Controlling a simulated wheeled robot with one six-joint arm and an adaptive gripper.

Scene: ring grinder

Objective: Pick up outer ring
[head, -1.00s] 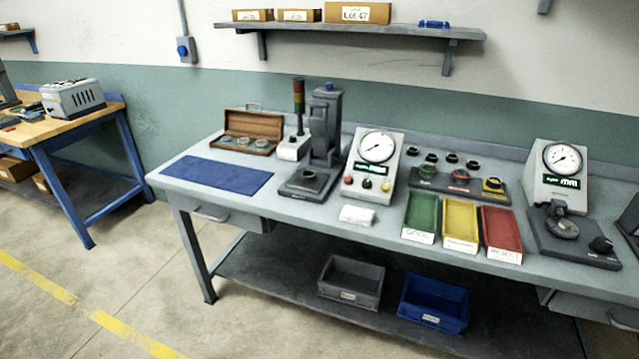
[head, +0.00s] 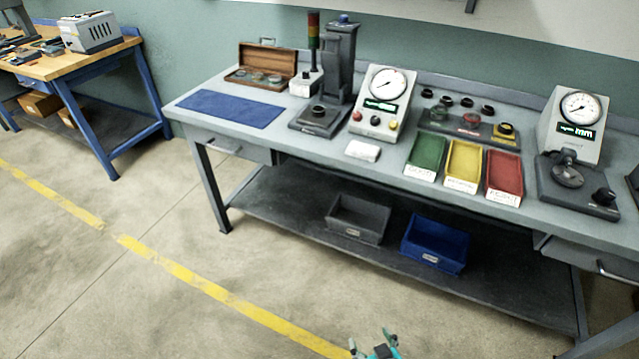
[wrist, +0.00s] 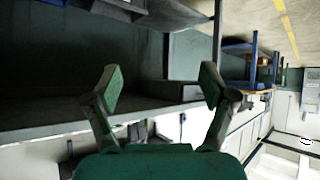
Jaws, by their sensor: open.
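Several small dark rings (head: 446,101) stand in a group at the back of the grey workbench (head: 300,135), behind a dark fixture block with coloured spots (head: 470,124). Another dark ring (head: 318,111) sits on the base of the press (head: 340,65). I cannot tell which of them is the outer ring. My gripper (head: 375,346) is at the bottom edge of the head view, over the floor in front of the bench and well apart from the rings. In the wrist view my gripper (wrist: 157,84) has its green-tipped fingers spread wide with nothing between them. No ring is clear there.
Green (head: 426,155), yellow (head: 463,163) and red (head: 504,175) trays line the bench front. Two dial gauges (head: 383,92) (head: 575,118), a wooden ring case (head: 262,68) and a blue mat (head: 230,108) also occupy the top. Floor in front is clear.

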